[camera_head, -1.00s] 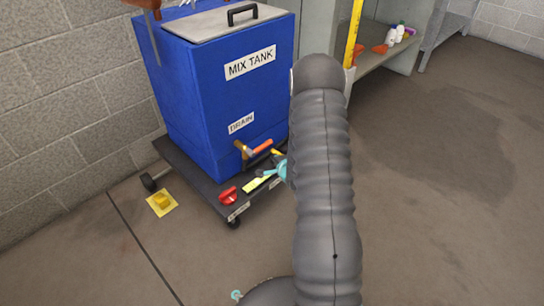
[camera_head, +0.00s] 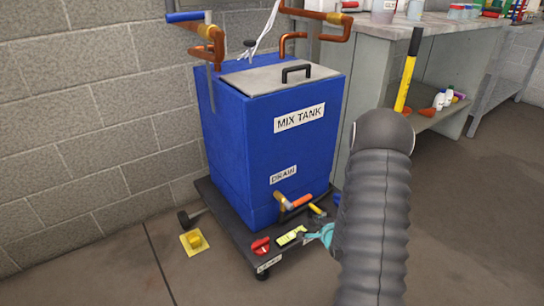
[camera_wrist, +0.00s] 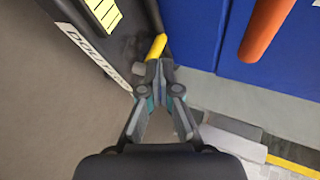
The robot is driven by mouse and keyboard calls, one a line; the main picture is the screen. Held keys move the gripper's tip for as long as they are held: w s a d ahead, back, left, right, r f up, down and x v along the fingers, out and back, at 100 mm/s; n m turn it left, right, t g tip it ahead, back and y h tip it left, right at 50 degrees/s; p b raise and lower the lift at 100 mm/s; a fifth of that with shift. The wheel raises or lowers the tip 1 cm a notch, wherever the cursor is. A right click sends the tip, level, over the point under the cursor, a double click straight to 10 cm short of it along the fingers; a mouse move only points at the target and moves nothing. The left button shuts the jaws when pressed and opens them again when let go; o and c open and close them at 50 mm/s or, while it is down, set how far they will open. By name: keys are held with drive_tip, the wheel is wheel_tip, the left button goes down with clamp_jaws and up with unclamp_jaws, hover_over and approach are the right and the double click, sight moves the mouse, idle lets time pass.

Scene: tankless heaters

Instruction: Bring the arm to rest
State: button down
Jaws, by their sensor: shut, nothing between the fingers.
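My arm in its dark ribbed sleeve rises through the lower right of the head view. My gripper (camera_wrist: 160,66) is shut and empty in the wrist view, pointing away from the camera. Its tips are close to a yellow handle (camera_wrist: 157,45) in the picture; I cannot tell whether they touch it.
The blue mix tank (camera_head: 265,150) stands on a dark wheeled cart (camera_head: 232,224). Its drain valve has an orange handle (camera_head: 301,200). A red item (camera_head: 261,246) lies on the cart. A workbench (camera_head: 365,58) stands behind. Floor at right is open.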

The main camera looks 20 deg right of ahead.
drive_tip(key=s+f+n+g, duration=0.6)
drive_tip(key=s+f, duration=0.2)
drive_tip(key=s+a+r+n+g+p, duration=0.1)
drive_tip(key=s+r+n+g, duration=0.2)
drive_tip(key=s+r, duration=0.25)
drive_tip(key=s+a+r+n+p, duration=0.3)
drive_tip(key=s+a+r, duration=0.2)
drive_tip(key=r, duration=0.9)
drive_tip(key=s+a+r+n+t+y+p, duration=0.1)
drive_tip(key=s+a+r+n+p, duration=0.2)
drive_tip(key=r, duration=1.2)
drive_tip(key=s+a+r+n+t+p, duration=0.1)
drive_tip(key=s+a+r+n+p, duration=0.2)
drive_tip(key=s+a+r, duration=0.5)
wheel_tip(320, 180, up, 7)
drive_tip(key=shift+a+r+n, duration=0.2)
drive_tip(key=shift+a+n, duration=0.4)
drive_tip(key=shift+a, duration=0.5)
